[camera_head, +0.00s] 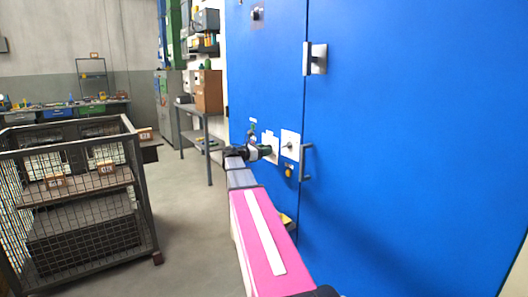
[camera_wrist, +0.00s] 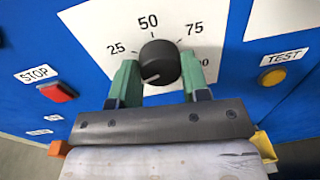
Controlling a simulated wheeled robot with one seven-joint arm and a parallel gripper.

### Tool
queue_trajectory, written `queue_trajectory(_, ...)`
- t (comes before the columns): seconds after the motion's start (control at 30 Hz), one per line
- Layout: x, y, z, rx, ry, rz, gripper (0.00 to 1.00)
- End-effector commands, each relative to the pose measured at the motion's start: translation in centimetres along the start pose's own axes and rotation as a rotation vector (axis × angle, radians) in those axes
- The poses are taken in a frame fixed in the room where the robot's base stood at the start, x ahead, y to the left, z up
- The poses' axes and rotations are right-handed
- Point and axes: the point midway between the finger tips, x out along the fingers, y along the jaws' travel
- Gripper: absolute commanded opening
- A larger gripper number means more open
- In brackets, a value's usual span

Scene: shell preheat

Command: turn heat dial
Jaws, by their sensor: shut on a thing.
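The heat dial (camera_wrist: 160,62) is a round black knob on a white scale plate (camera_wrist: 92,22) marked 25, 50, 75 and a partly hidden number ending in 00. Its pale pointer mark lies at the lower left. My gripper (camera_wrist: 159,72) has its green fingers on either side of the knob and is shut on it. In the head view my gripper (camera_head: 266,151) reaches the blue cabinet front and hides the dial; part of its white plate (camera_head: 273,142) shows.
A red STOP button (camera_wrist: 57,92) is left of the dial and a yellow TEST button (camera_wrist: 272,77) right. Another white plate (camera_head: 290,138) and a door handle (camera_head: 306,162) are close on the right. A mesh cart (camera_head: 148,215) stands left, with open floor between.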

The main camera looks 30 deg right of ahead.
Motion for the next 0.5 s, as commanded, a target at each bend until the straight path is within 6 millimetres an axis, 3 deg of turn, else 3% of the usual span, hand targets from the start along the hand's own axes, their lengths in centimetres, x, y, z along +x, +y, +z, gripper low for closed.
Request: queue_trajectory(0.5,-0.04,-0.10,0.09,0.488,0.033,0.005,0.19)
